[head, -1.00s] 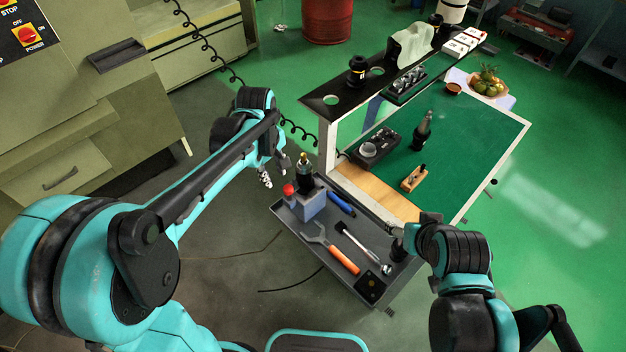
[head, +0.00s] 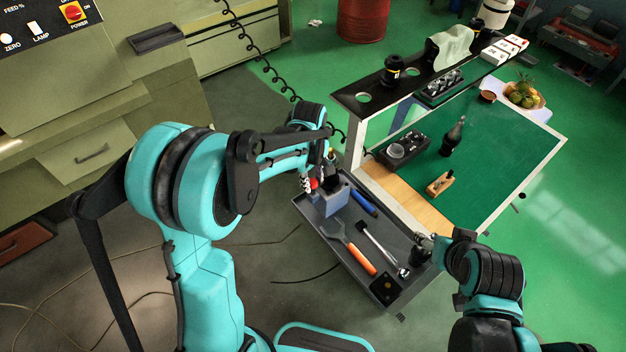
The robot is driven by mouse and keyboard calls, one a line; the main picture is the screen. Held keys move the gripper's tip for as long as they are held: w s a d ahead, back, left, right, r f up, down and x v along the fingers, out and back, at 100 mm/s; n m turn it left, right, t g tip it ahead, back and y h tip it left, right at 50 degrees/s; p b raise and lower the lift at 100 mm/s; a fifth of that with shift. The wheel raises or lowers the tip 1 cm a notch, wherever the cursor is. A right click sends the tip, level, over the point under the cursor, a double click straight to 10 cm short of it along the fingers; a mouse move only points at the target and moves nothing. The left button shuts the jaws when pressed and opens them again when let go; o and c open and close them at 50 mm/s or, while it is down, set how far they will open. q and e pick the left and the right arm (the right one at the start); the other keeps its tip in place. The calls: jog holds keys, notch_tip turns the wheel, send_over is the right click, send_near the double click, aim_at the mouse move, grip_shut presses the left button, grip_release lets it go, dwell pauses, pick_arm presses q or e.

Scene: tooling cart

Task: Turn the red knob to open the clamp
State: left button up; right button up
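The red knob (head: 314,184) sits on the left side of a blue-grey clamp block (head: 333,202) at the tray's far left corner. A dark tool holder with a brass-coloured tip (head: 331,158) stands upright in the block, partly hidden by my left arm. My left gripper (head: 310,182) is at the knob, with a silvery finger just left of it. The other finger is not clear, so I cannot tell whether it grips the knob. My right gripper (head: 428,243) is by the tray's right end, small and partly hidden; its opening cannot be made out.
The grey tray (head: 350,280) holds a blue-handled tool (head: 363,203), an orange-handled wrench (head: 361,262), a ratchet (head: 380,243) and a black dial piece (head: 384,288). A green-topped cart (head: 500,160) with a raised black shelf (head: 375,102) stands behind. A coiled cable (head: 268,75) hangs near my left arm.

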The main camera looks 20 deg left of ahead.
pick_arm(q)
grip_shut()
